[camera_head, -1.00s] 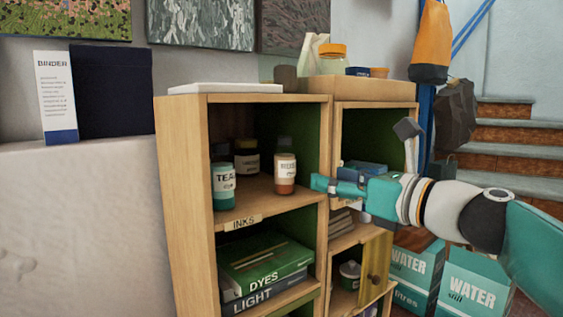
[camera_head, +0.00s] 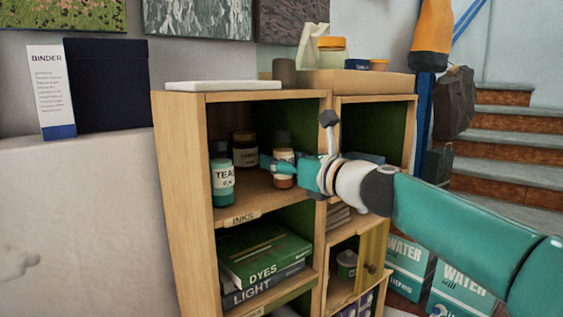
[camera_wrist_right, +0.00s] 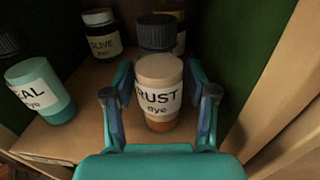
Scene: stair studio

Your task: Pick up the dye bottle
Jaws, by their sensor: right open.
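The rust dye bottle (camera_wrist_right: 158,72) stands upright on the shelf, with a dark ribbed cap, pale shoulder, white label and rust-brown base. It is partly hidden by my gripper in the head view (camera_head: 284,183). My right gripper (camera_wrist_right: 160,95) is open, one finger on each side of the bottle in the wrist view. I cannot tell whether either finger touches it. In the head view the right gripper (camera_head: 275,166) reaches in from the right at bottle height. My left gripper is not in view.
A teal dye bottle (camera_head: 223,184) stands to the left on the same shelf. An olive dye bottle (camera_wrist_right: 103,42) and another bottle (camera_wrist_right: 179,42) stand behind. The cabinet's divider (camera_head: 322,160) is close on the right.

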